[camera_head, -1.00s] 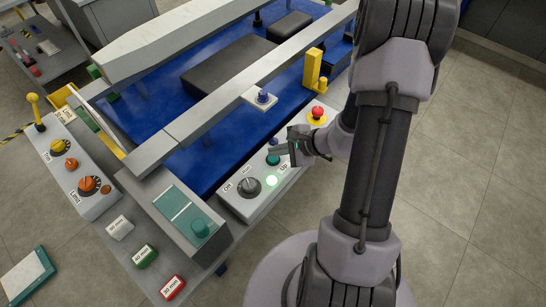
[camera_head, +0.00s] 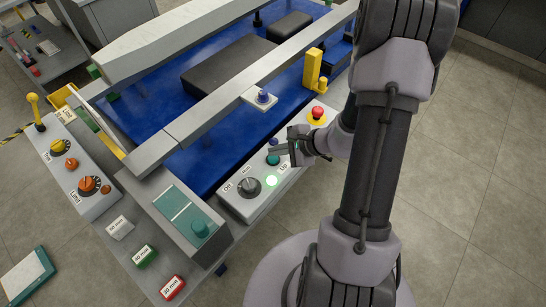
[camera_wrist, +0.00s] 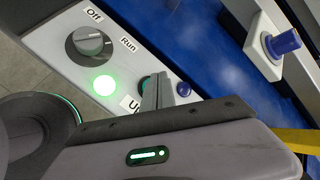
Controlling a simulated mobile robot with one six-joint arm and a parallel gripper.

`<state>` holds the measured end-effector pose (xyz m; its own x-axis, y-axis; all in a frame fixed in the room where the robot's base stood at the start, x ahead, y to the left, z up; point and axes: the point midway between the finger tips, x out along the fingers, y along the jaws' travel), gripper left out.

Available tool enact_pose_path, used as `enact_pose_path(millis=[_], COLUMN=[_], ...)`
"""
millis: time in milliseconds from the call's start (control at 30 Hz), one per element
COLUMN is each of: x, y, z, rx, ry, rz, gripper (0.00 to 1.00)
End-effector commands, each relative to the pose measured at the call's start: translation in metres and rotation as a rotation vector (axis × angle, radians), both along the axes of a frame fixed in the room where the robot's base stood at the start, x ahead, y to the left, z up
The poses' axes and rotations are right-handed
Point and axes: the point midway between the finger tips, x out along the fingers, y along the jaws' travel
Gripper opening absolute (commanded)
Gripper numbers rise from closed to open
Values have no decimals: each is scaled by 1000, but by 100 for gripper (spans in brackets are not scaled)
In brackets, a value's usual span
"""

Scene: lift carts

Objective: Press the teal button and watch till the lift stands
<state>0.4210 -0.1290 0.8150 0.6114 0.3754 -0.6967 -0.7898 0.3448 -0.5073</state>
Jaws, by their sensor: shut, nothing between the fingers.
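The teal button (camera_head: 273,159) sits on the light grey control box (camera_head: 232,205), by the "Up" label. My gripper (camera_head: 274,151) is shut and empty, with its fingertips right at the button. In the wrist view the fingers (camera_wrist: 159,91) cover most of the teal button (camera_wrist: 145,84), so I cannot tell whether they touch it or whether it is pressed in. A green-white lamp (camera_head: 271,181) is lit beside the button. The lift's blue deck (camera_head: 200,155) lies behind the control box, with grey rails over it.
A dark knob (camera_head: 248,187) with "Off" and "Run" labels and a red stop button (camera_head: 317,113) share the box. A yellow post (camera_head: 312,69) stands behind it. A "Limit" panel (camera_head: 95,205) with orange knobs is at left. Open floor lies at right.

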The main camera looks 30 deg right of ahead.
Motion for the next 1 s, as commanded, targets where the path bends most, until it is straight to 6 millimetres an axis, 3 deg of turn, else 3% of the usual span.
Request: enact_pose_path(millis=[1000], x=[0], y=[0], z=[-10], rx=[0], ry=[0], rz=[0], gripper=[0])
